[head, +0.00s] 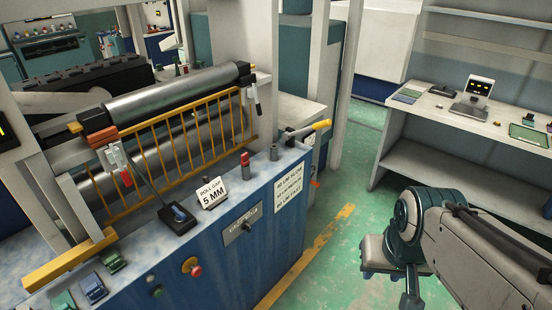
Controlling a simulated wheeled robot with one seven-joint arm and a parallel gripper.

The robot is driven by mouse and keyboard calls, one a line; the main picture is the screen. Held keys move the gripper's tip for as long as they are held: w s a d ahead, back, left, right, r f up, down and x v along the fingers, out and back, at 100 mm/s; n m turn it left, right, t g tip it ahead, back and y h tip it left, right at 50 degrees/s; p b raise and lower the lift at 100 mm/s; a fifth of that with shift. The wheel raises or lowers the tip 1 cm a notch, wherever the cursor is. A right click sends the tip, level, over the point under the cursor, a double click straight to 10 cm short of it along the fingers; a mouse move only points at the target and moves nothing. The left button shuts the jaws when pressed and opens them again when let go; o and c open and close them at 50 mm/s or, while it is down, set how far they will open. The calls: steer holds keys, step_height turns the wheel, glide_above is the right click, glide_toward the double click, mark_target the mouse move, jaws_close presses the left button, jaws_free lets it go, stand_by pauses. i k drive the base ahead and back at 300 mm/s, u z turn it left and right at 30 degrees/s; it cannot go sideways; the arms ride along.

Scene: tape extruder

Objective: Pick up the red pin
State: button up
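A small upright pin with a red upper part (245,160) stands on the top of the blue machine cabinet, behind and right of the white "ROLL GAP 5 MM" sign. My gripper (392,270) is at the lower right, over the green floor, well to the right of the cabinet and apart from the pin. The wrist hides much of the gripper, so its fingers cannot be made out clearly. Nothing is seen held in it.
A short grey post (274,153) and a yellow-handled lever (308,130) stand right of the pin. Behind is a yellow guard rail (190,145) before metal rollers. A black-based lever (178,217) is left of the sign (212,192). A white workbench (455,118) stands right.

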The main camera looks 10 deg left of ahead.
mark_target(245, 157)
steer(key=u, duration=0.7)
steer(key=i, duration=0.8)
steer(key=z, duration=0.2)
